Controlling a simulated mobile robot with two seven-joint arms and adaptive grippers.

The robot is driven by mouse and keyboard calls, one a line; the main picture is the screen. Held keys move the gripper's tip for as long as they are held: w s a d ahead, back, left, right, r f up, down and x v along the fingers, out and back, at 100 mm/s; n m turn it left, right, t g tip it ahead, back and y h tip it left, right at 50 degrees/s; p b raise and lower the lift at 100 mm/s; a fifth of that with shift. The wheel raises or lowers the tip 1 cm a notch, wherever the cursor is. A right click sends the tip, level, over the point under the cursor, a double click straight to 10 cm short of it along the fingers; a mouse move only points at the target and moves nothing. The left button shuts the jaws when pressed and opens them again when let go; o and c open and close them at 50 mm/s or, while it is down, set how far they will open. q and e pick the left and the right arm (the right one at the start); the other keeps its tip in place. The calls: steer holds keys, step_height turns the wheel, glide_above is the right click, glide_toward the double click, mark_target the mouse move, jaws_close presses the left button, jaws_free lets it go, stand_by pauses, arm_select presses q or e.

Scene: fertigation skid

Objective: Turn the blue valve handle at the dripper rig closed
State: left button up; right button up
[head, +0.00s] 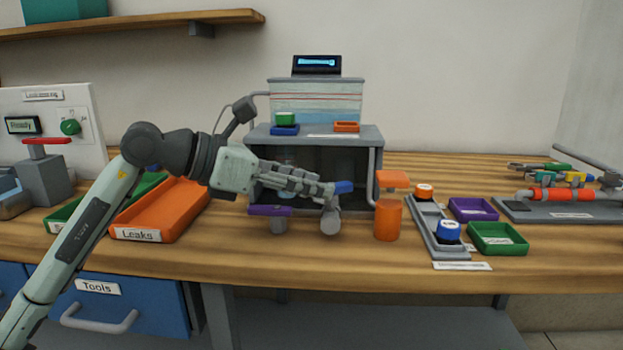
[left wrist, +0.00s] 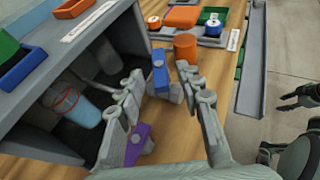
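The blue valve handle (head: 343,187) sits on a grey valve body (head: 331,222) in front of the grey dripper rig (head: 372,135). My left gripper (head: 328,192) reaches it from the left. In the left wrist view the handle (left wrist: 160,76) lies between the two fingertips of my left gripper (left wrist: 160,72), which is open, with gaps on both sides. The handle's long side points roughly away from my palm. A dark gripper, seemingly my right one (left wrist: 298,96), shows small at the right of the left wrist view, away from the bench; its opening is unclear.
A purple valve handle (head: 270,210) stands close under my left gripper. An orange bin (head: 160,212) lies left.

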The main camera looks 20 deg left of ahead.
arm_select(q)
steer(key=shift+w+d+f, duration=0.1)
steer(key=shift+w+d, duration=0.1)
steer(key=shift+d, duration=0.05)
jaws_close()
